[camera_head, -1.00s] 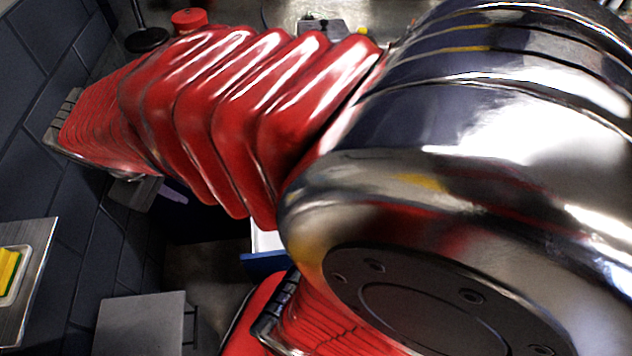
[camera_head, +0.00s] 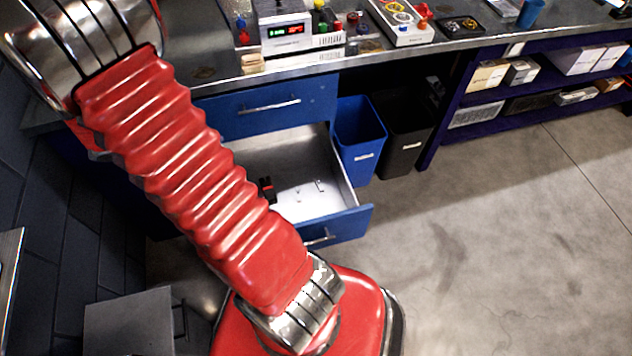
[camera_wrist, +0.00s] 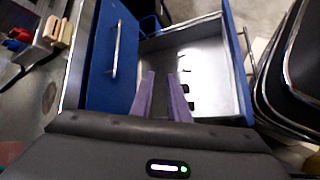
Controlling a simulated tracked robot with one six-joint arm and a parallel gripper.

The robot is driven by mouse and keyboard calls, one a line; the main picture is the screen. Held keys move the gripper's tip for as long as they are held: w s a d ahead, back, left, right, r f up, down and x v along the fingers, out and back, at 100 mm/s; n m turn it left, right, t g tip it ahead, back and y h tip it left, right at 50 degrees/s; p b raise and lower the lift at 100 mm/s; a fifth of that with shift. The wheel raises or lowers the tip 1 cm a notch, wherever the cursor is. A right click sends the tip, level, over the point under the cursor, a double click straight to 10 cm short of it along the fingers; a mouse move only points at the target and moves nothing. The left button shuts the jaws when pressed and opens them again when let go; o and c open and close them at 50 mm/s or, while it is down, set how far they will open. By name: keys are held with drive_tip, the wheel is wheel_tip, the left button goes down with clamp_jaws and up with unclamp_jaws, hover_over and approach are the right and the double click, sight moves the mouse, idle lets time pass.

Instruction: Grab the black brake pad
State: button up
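My gripper (camera_wrist: 161,75) shows in the wrist view with two purple fingers apart and nothing between them. It points toward an open drawer (camera_wrist: 210,42). Several small dark pieces lie on the drawer floor to the right of the fingertips, one at the upper right being a dark shape (camera_wrist: 185,72). The black brake pad cannot be told for sure among them. In the head view, a black piece with red on it (camera_head: 267,188) lies in the open drawer beside small thin items (camera_head: 308,189). My gripper is out of the head view.
A closed blue drawer (camera_head: 270,108) sits above the open one. A blue bin (camera_head: 358,135) and a dark bin (camera_head: 405,140) stand to its right. A grey stool-like top (camera_head: 128,322) is at the lower left. The floor at right is clear.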

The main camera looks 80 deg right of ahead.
drive_tip(key=s+d+f+n+g+h, duration=0.1)
drive_tip(key=s+d+f+n+g, duration=0.1)
drive_tip(key=d+f, duration=0.55)
drive_tip(key=n+h, duration=0.3)
drive_tip(key=n, duration=0.5)
approach(318, 181)
drive_tip(key=shift+w+a+r, duration=0.2)
drive_tip(key=shift+a+r, duration=0.25)
drive_tip(key=shift+a, duration=0.2)
drive_tip(key=shift+t, duration=0.3)
drive_tip(key=shift+x, duration=3.4)
